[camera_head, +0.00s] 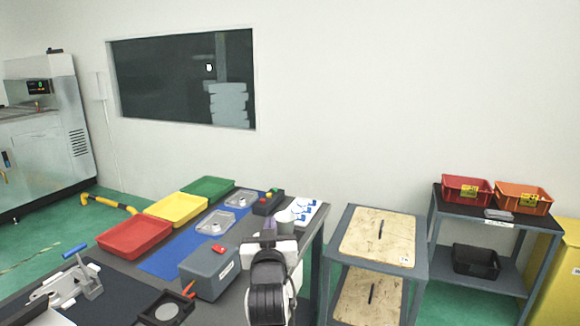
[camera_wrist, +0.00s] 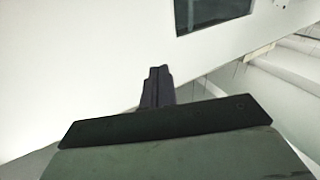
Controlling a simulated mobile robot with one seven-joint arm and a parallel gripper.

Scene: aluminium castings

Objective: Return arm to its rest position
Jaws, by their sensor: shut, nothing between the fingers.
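My gripper (camera_wrist: 157,88) shows in the wrist view as dark fingers close together, shut and empty, with bare white wall behind them. In the head view my black and white arm rises at the bottom middle, in front of the near right part of the workbench (camera_head: 155,298). The fingers are hard to make out in the head view, where the wrist hides part of the bench edge. The gripper touches nothing that I can see in the wrist view.
A wood-topped cart (camera_head: 378,237) and a shelf with bins (camera_head: 490,215) stand right.

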